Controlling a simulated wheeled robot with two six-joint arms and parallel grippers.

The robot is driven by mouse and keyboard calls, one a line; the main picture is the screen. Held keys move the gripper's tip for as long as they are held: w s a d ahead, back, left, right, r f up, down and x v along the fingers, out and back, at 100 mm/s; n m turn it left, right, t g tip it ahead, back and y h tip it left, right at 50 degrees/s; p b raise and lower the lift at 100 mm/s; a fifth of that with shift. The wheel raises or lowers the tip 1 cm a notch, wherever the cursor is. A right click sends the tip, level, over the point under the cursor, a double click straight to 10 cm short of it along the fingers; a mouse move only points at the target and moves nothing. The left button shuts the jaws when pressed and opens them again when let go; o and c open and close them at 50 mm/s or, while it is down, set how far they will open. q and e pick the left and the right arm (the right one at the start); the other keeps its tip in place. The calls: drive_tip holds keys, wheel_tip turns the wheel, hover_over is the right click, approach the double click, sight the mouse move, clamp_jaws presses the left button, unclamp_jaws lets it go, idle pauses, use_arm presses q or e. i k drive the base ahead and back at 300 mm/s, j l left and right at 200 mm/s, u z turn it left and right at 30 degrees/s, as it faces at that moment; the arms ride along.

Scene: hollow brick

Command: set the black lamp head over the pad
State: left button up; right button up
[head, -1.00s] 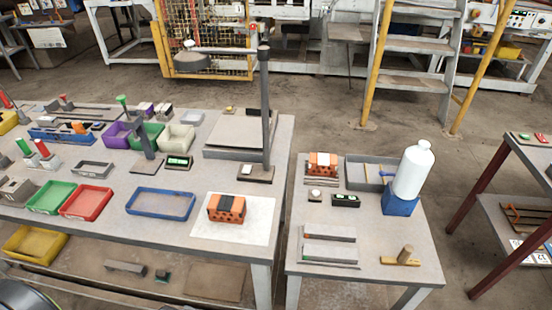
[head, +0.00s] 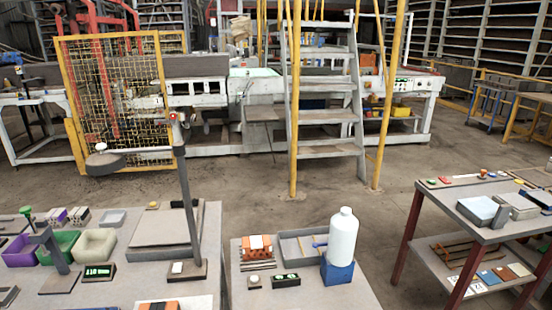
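The lamp stands on the left table, with a dark upright post (head: 187,205) rising from a flat base (head: 200,272). Its dark, round, flat lamp head (head: 105,161) hangs at the end of a side arm pointing left, with a white knob above it. In the picture the head lies in front of the yellow mesh fence. A large grey square slab (head: 150,231) lies on the table just left of the post. I cannot tell whether this slab is the pad. The lamp head appears to the left of the slab. Neither of my grippers is in view.
The right-hand table (head: 315,296) holds a white bottle (head: 342,236) on a blue block (head: 337,272), a grey tray (head: 291,248) and an orange brick (head: 256,245). Purple (head: 20,252) and green (head: 62,246) bins stand at left. A red-legged table (head: 479,226) is at right.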

sight(104, 162)
drive_tip(key=j, duration=0.7)
drive_tip(key=k+j, duration=0.1)
drive_tip(key=j, duration=0.55)
drive_tip(key=j+z, duration=0.1)
drive_tip(key=j, duration=0.6)
drive_tip(key=k, duration=0.05)
